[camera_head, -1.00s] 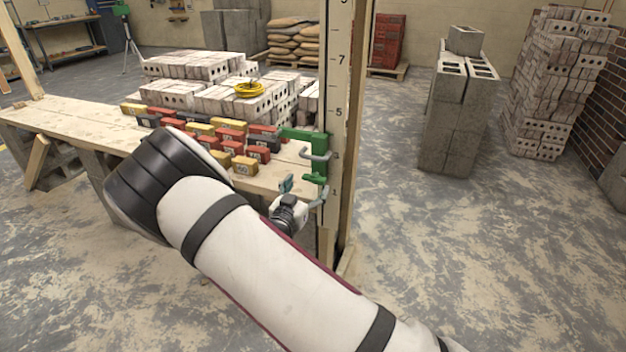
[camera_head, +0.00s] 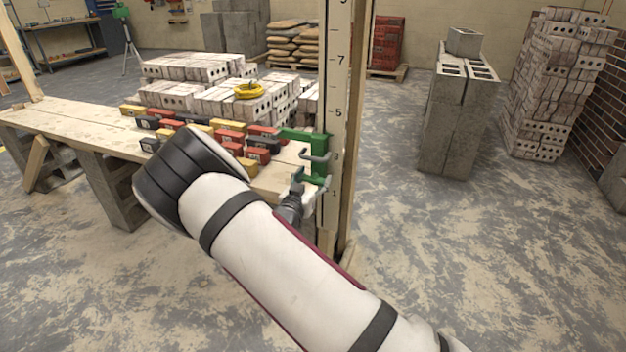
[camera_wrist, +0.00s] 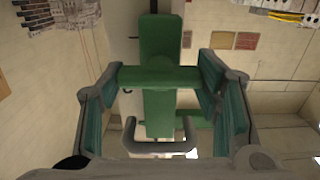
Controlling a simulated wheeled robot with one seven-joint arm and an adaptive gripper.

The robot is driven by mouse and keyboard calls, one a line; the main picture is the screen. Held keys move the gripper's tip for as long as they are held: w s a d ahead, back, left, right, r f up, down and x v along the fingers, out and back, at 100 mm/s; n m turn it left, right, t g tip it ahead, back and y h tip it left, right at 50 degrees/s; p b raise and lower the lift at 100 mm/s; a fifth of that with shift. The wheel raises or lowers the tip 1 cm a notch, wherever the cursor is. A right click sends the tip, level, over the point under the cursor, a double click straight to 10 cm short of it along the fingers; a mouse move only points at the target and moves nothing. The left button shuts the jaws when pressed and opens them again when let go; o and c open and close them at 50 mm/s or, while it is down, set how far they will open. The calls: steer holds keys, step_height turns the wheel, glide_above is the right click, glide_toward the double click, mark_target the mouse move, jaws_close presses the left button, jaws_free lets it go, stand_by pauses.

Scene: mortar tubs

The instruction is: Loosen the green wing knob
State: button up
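The green wing knob (camera_wrist: 160,79) shows in the wrist view as a wide bar across a green clamp body (camera_wrist: 158,112). The clamp (camera_head: 320,160) sits on the upright numbered board (camera_head: 337,110) in the head view. My gripper (camera_wrist: 160,72) is open, with one teal-padded finger at each end of the knob's bar. The fingertips look very close to the bar ends; I cannot tell whether they touch. In the head view my gripper (camera_head: 298,188) is at the clamp's lower part, and the knob is hard to make out there.
A grey U-shaped bar (camera_wrist: 160,148) shows below the knob in the wrist view. The wooden bench (camera_head: 75,122) with several coloured blocks (camera_head: 230,137) stands left of the board. Grey block stacks (camera_head: 455,120) stand at the right, with open floor between.

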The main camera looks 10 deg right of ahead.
steer(key=shift+n, duration=0.3)
steer(key=n, duration=0.3)
steer(key=shift+w+a+n+b, duration=0.1)
steer(key=shift+n+b, duration=0.25)
steer(key=shift+n, duration=0.05)
steer(key=n, duration=0.9)
steer(key=shift+a+f, duration=0.1)
steer(key=shift+f, duration=0.05)
steer(key=shift+w+f+n+b, duration=0.1)
steer(key=shift+n+b, duration=0.25)
steer(key=shift+n, duration=1.85)
steer(key=o, duration=1.2)
steer(key=shift+c, duration=0.2)
